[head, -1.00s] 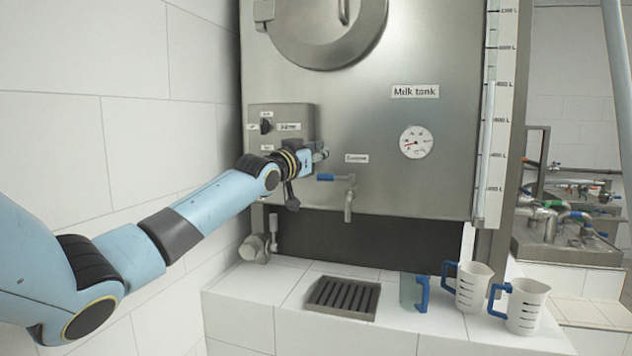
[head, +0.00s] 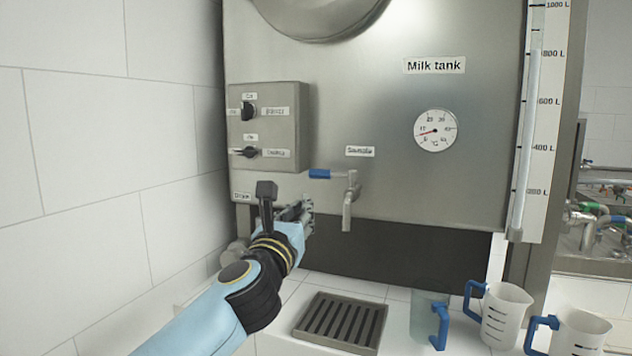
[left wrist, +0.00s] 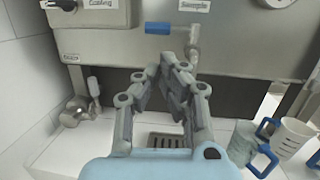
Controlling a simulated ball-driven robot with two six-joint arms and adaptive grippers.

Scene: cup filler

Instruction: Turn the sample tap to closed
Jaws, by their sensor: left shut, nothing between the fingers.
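The sample tap (head: 347,200) sticks out of the milk tank's front under its "Sample" label (head: 360,151). Its blue lever (head: 319,174) lies level and points left, crosswise to the downward spout. In the left wrist view the blue lever (left wrist: 158,28) shows beyond the fingertips, and the spout is right of them. My left gripper (head: 307,208) is shut and empty, below the lever and left of the spout, apart from the lever in the head view. Its fingers (left wrist: 174,66) come together in the left wrist view. My right gripper is not in view.
A control box (head: 268,125) with two knobs is above left of my gripper. A tiled wall (head: 130,150) bounds the left.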

